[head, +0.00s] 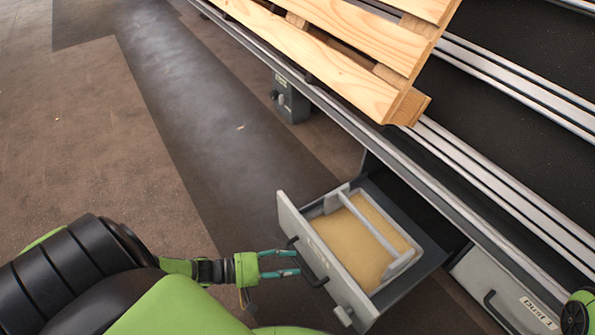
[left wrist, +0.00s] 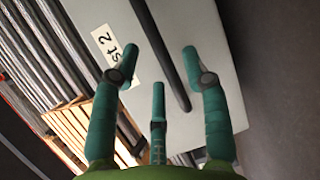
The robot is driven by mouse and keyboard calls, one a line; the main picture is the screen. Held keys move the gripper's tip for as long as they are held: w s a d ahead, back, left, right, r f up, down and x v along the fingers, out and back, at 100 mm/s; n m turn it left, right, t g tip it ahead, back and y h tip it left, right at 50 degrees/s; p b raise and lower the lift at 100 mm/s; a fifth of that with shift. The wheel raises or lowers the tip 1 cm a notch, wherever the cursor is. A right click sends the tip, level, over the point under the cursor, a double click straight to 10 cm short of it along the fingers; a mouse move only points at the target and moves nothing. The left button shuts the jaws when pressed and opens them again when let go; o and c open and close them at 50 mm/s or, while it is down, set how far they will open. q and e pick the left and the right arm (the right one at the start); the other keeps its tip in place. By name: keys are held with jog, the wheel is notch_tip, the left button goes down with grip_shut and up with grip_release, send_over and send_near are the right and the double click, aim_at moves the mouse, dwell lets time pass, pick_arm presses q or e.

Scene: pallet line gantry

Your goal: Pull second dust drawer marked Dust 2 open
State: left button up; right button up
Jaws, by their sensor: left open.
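The drawer (head: 328,262) stands pulled out from under the conveyor, with sandy dust (head: 355,245) inside. Its grey front (left wrist: 205,25) fills much of the left wrist view, with a white label (left wrist: 112,60) partly hidden by a finger; "st 2" is readable. The black bar handle (head: 308,263) is on the drawer front; it also crosses the left wrist view (left wrist: 161,50). My left gripper (head: 291,262) is open at the handle, its teal fingers on both sides of the bar in the left wrist view (left wrist: 160,66). I cannot tell whether they touch it.
A closed drawer front (head: 505,295) with a handle and a label is at the lower right. A wooden pallet (head: 335,65) lies on the conveyor rails (head: 500,75) above. A grey box (head: 290,98) hangs under the rail. The floor (head: 110,140) to the left is clear.

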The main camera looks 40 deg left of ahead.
pick_arm(q)
jog(key=v, duration=0.9)
jog(key=shift+w+d, duration=0.1)
